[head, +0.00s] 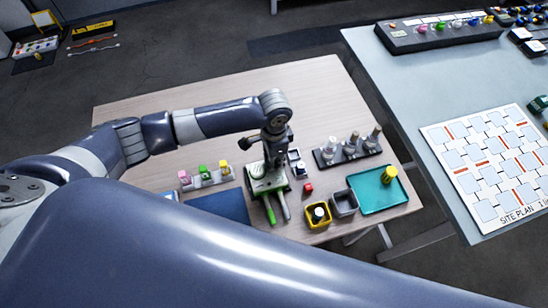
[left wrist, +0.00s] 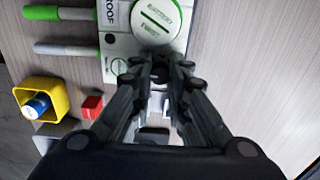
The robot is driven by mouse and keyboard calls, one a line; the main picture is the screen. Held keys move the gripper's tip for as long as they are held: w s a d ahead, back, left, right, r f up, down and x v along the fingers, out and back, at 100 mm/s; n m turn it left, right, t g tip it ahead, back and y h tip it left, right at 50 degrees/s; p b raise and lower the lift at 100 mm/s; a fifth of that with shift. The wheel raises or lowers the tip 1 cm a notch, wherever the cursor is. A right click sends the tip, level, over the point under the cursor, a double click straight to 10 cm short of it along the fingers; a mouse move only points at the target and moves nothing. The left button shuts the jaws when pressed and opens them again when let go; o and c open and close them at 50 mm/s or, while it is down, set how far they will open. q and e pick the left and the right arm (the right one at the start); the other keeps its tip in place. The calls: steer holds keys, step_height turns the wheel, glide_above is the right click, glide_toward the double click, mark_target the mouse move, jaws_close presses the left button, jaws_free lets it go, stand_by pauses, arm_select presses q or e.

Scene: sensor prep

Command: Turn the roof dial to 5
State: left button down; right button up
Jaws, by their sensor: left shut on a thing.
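The white and green sensor unit (head: 262,184) lies on the wooden table, below my left gripper (head: 274,158) in the head view. In the left wrist view the unit (left wrist: 116,45) has a ROOF label (left wrist: 111,13) and a round white battery cap (left wrist: 156,18) marked for twisting. My left gripper (left wrist: 160,66) comes down beside this cap, its fingers close together on a small dark part, which looks like the roof dial. The fingers hide most of it, and its pointer and numbers cannot be read. My right gripper is not in view.
A green handle (head: 269,210) and a grey handle (head: 282,204) stick out from the unit. Close by are a red block (head: 308,188), a yellow bin (head: 318,223), a grey bin (head: 343,208), a teal tray (head: 365,199) and a rack of bottles (head: 340,160). The table's far left is clear.

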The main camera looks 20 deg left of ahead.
arm_select(q)
steer(key=c, duration=1.5)
jaws_free()
steer(key=shift+r, duration=0.1)
step_height(320, 180, up, 12)
steer(key=shift+f, duration=0.1)
